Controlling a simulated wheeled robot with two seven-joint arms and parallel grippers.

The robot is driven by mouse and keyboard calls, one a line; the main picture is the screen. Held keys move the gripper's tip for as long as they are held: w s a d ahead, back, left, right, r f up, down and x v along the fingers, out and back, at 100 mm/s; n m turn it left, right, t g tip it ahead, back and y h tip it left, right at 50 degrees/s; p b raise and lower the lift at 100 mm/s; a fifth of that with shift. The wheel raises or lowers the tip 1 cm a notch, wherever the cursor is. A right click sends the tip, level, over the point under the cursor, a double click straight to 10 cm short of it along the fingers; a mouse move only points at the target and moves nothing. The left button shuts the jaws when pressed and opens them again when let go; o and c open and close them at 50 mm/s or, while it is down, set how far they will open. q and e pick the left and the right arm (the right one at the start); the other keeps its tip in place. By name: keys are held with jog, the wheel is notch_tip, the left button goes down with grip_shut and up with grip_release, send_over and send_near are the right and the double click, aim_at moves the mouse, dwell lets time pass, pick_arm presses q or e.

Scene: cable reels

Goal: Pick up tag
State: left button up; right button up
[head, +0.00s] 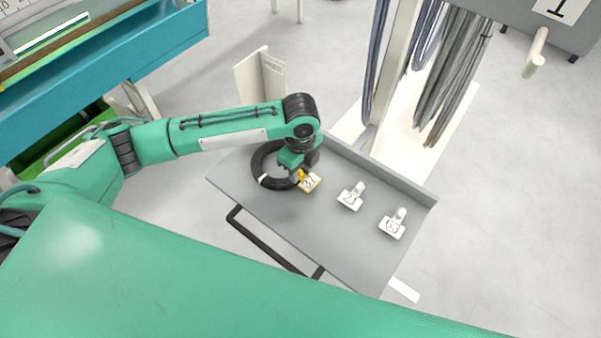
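My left gripper (300,175) points down over the grey tray (325,230), right at a small tag (312,183) with a pale face and yellow-orange parts. The fingertips are at the tag's left edge, partly over a black cable ring (270,182). The fingers are too small and hidden to tell whether they grip the tag. Two white tags with white upright pegs lie to the right: one marked 2 (350,200) and one marked 3 (392,228). My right gripper is not in view.
Grey cable bundles (455,70) hang from a stand with a pale post (393,75) behind the tray. A teal bench (130,60) stands at the upper left. The tray's front part is bare.

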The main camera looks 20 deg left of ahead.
aim_at(300, 171)
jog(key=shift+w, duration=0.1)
pick_arm(q)
grip_shut()
jog(key=shift+r, duration=0.1)
jog(key=shift+r, duration=0.65)
notch_tip(300, 171, up, 19)
jog(key=b, duration=0.1)
jog(key=shift+f, duration=0.2)
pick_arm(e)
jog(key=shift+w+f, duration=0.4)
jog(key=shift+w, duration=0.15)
pick_arm(q)
jog(key=c, duration=0.8)
grip_release()
